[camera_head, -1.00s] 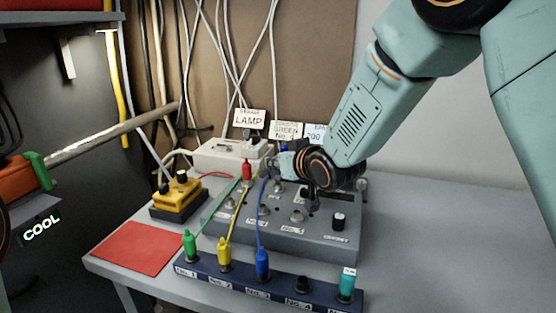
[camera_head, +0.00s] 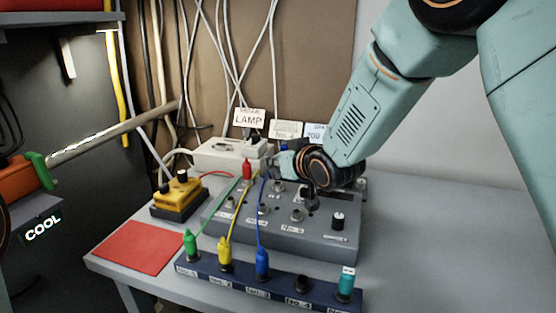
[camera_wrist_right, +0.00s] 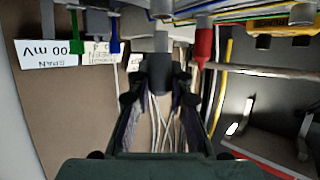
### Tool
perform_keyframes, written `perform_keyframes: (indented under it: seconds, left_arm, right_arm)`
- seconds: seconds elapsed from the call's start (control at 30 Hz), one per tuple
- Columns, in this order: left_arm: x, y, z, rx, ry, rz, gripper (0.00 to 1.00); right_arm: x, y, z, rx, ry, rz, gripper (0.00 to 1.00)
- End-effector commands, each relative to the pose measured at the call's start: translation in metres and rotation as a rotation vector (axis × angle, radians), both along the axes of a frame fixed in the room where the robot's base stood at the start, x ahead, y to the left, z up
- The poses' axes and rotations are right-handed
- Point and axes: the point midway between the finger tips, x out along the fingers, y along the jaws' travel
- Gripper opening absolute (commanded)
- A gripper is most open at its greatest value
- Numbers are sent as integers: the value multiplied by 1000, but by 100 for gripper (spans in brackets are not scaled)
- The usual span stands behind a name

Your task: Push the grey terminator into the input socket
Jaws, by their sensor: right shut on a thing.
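My right gripper (camera_wrist_right: 160,100) is shut on the dark grey terminator (camera_wrist_right: 159,74), which lies between its fingers in the right wrist view. The terminator's narrower, lighter end points up in that view, toward a metal socket (camera_wrist_right: 160,9) at the top edge. I cannot tell whether the end touches or has entered it. In the head view the right gripper (camera_head: 284,163) is above the back part of the grey control box (camera_head: 335,243). There the wrist hides most of the terminator and the input socket. My left gripper is not in view.
Red (camera_head: 247,169), green (camera_head: 190,244), yellow (camera_head: 225,252) and blue (camera_head: 262,263) plugs with cables stand close by. A dark blue socket strip (camera_head: 207,272) lies in front. A yellow box (camera_head: 178,196) and red mat (camera_head: 135,247) are left. The table's right side is clear.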

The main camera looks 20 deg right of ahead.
Motion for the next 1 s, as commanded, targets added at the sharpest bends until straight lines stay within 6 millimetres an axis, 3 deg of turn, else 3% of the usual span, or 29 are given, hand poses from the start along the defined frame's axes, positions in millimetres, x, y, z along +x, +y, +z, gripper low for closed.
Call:
perform_keyframes:
  seconds: [1.0]
  left_arm:
    - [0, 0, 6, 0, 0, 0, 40]
  right_arm:
    - [-1, 0, 0, 0, 1, 0, 0]
